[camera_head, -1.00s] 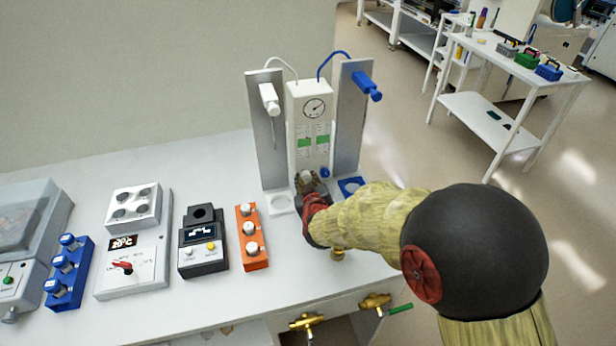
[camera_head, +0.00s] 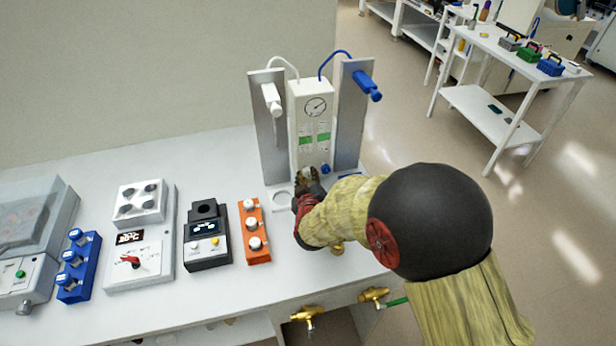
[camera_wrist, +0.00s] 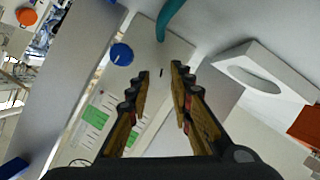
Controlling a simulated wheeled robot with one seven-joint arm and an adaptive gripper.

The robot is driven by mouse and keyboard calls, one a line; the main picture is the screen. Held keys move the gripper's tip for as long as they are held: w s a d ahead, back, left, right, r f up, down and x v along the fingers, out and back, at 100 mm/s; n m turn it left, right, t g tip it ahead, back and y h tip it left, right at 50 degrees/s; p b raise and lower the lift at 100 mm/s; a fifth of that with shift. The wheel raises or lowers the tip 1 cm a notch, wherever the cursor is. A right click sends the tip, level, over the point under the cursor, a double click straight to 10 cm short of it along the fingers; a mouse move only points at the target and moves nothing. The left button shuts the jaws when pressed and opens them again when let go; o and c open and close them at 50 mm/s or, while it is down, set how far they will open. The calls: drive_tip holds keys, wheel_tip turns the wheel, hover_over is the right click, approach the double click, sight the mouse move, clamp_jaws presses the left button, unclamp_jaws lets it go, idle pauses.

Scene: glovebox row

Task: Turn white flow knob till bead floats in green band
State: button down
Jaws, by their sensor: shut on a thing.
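The white flow panel (camera_head: 311,90) stands upright at the back of the bench, with a round gauge (camera_head: 316,106) and green bands (camera_head: 307,140) below it. The green bands also show in the wrist view (camera_wrist: 95,117). The bead is too small to make out. My gripper (camera_head: 308,178) is at the panel's lower front. In the wrist view my gripper (camera_wrist: 160,72) has its fingers around the white flow knob (camera_wrist: 161,73), which blends with the white panel; a short black mark shows on it. A blue knob (camera_wrist: 121,54) sits beside my fingers.
Grey uprights flank the panel, with a white tool (camera_head: 271,98) and a blue tool (camera_head: 367,84) on them. An orange block (camera_head: 254,232), a black device (camera_head: 206,240) and a grey box (camera_head: 140,240) stand to the left. Brass valves (camera_head: 308,313) stick out at the front edge.

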drive_tip(key=c, duration=1.6)
unclamp_jaws()
drive_tip(key=shift+s, duration=0.1)
drive_tip(key=v, duration=1.1)
drive_tip(key=shift+s+r, duration=0.1)
drive_tip(key=shift+s, duration=0.3)
drive_tip(key=s+d+r+m+g+y, duration=0.1)
drive_tip(key=s+d+r+m+g, duration=0.15)
drive_tip(key=r, duration=0.25)
drive_tip(key=s+d+r+m+g+y, duration=0.1)
drive_tip(key=s+d+r+g, duration=0.15)
drive_tip(key=r, duration=0.25)
drive_tip(key=s+d+r+m+g+h, duration=0.1)
drive_tip(key=s+d, duration=0.3)
drive_tip(key=s, duration=0.3)
drive_tip(key=s+d+r+m+g+h, duration=0.1)
drive_tip(key=s+d+m, duration=0.1)
drive_tip(key=s+d, duration=0.3)
drive_tip(key=s+d+r+m+g, duration=0.1)
drive_tip(key=s+d, duration=0.4)
drive_tip(key=s, duration=0.3)
drive_tip(key=shift+s+d+r+g+h, duration=0.2)
drive_tip(key=shift+s+g+h, duration=0.1)
drive_tip(key=shift+s+h, duration=0.1)
